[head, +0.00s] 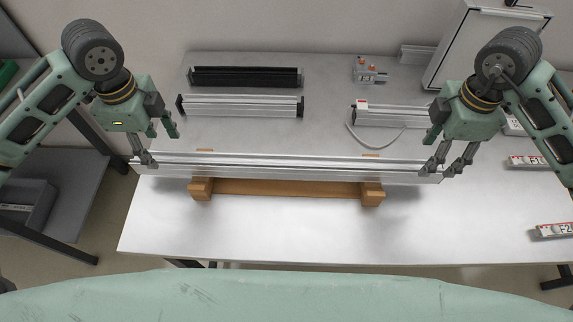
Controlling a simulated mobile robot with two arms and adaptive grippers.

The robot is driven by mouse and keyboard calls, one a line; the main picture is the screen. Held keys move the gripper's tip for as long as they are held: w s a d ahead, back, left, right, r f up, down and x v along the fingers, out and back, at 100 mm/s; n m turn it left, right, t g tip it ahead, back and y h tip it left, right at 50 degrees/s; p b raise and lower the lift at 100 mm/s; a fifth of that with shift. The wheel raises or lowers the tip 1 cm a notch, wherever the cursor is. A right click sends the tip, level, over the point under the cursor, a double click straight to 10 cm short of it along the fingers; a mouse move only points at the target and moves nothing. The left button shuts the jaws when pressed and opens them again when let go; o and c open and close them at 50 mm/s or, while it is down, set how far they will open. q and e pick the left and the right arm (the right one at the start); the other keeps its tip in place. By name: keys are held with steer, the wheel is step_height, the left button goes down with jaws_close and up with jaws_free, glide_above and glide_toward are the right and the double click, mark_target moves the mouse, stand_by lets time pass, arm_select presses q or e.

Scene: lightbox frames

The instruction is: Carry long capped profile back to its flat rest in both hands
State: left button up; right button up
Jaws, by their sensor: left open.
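The long silver capped profile (290,172) lies level, left to right, along the wooden rest (280,188). The rest has a block at each end, and the profile reaches well past both. I cannot tell if the profile touches the rest. My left gripper (162,151) is open at the profile's left end, one finger by the bar and the other behind it. My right gripper (441,168) is at the right end, its fingers apart and partly over the bar. Whether it grips the bar is unclear. The end caps are hard to make out.
Behind on the white table (260,235) lie a black profile (245,77), a shorter silver profile (242,105) and another with a cable (390,115). A small grey device (368,70) and a cabinet (478,50) stand farther back. Labelled pieces (553,231) lie right. The front is clear.

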mark_target(164, 157)
arm_select(q)
step_height(164, 157, down, 7)
steer(key=shift+w+r, duration=0.1)
steer(key=shift+r, duration=0.05)
arm_select(e)
step_height(164, 157, down, 7)
steer(key=shift+w+r, duration=0.1)
steer(key=shift+r, duration=0.05)
arm_select(q)
steer(key=shift+c, duration=0.3)
arm_select(e)
steer(key=shift+c, duration=0.3)
arm_select(q)
jaws_close()
arm_select(e)
jaws_close()
arm_select(q)
steer(key=shift+r, duration=0.1)
arm_select(e)
steer(key=shift+r, duration=0.1)
